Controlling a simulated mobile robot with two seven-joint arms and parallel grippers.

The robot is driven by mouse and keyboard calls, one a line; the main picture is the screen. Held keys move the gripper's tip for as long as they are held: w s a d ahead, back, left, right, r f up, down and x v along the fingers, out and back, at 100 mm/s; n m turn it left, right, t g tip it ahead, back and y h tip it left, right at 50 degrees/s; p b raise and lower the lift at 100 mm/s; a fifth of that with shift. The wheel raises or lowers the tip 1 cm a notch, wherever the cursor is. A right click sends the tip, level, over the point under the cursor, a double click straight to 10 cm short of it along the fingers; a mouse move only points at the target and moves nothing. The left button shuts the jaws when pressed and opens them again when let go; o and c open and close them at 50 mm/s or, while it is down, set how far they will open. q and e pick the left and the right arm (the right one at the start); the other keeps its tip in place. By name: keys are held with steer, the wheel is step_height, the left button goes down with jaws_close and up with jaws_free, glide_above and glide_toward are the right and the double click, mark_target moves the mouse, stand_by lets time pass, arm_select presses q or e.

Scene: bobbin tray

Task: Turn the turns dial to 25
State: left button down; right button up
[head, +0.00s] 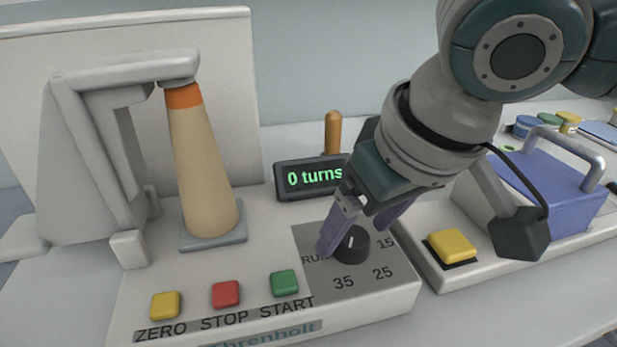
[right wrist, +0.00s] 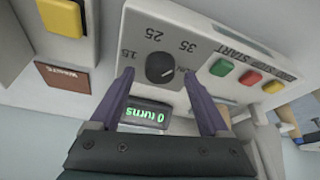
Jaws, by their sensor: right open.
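The black turns dial (head: 352,244) sits on a grey plate marked RUN, 15, 25 and 35, on the front right of the winding machine. Its short white mark points away from the 25 and 35 labels, toward the display side. My right gripper (head: 356,238) is open above the dial, with one purple finger on each side. In the right wrist view the dial (right wrist: 160,69) shows between the open fingertips (right wrist: 157,74), with gaps on both sides. The display (head: 315,177) reads "0 turns". My left gripper is not in view.
Yellow ZERO (head: 165,305), red STOP (head: 226,294) and green START (head: 285,283) buttons line the machine's front. A tan cone with an orange top (head: 205,165) stands at the left. A yellow button (head: 451,246) and a blue block with a handle (head: 550,190) are at the right.

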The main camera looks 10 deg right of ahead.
steer(key=shift+w+f, duration=0.2)
steer(key=shift+f, duration=0.35)
steer(key=shift+c, duration=0.2)
jaws_close()
steer(key=shift+r, duration=0.1)
